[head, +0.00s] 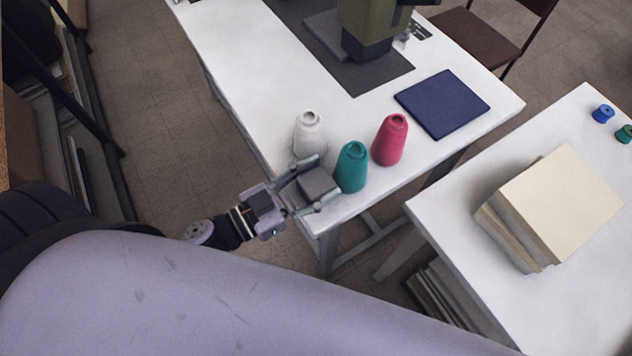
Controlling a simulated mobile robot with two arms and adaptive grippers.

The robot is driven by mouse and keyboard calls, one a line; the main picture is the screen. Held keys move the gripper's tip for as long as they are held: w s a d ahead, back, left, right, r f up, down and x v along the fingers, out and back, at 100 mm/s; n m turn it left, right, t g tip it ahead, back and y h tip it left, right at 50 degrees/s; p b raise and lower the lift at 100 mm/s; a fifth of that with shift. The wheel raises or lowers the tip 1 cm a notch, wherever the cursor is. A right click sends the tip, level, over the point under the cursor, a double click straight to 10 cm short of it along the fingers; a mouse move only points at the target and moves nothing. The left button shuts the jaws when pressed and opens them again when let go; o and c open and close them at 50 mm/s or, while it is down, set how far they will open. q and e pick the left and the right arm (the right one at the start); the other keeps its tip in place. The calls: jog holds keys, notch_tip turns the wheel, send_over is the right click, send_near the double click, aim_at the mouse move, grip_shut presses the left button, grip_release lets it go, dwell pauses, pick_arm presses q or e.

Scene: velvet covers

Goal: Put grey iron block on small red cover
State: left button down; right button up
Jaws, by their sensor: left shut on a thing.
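My left gripper (327,178) is shut on the grey iron block (317,184), with one finger on each side of it. The block is a dark grey cube at the near corner of the white sewing table; I cannot tell whether it touches the tabletop. I see no small red cover in this view. A flat dark blue square cover (443,103) lies on the same table, to the right and farther back. My right gripper is not in view.
White (309,136), teal (351,168) and pink-red (390,140) thread cones stand close beside the block on the white table (245,75). An olive sewing machine (370,25) stands behind. A second table (440,205) at right bears cream stacked blocks (560,195) and small spools.

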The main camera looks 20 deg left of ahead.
pick_arm(q)
jog(key=shift+r, duration=0.2)
jog(key=shift+f, duration=0.1)
jog(key=c, duration=1.2)
grip_release()
jog(key=shift+s+f, duration=0.1)
jog(key=shift+f, duration=0.1)
jog(key=o, duration=0.5)
jog(key=shift+r, duration=0.1)
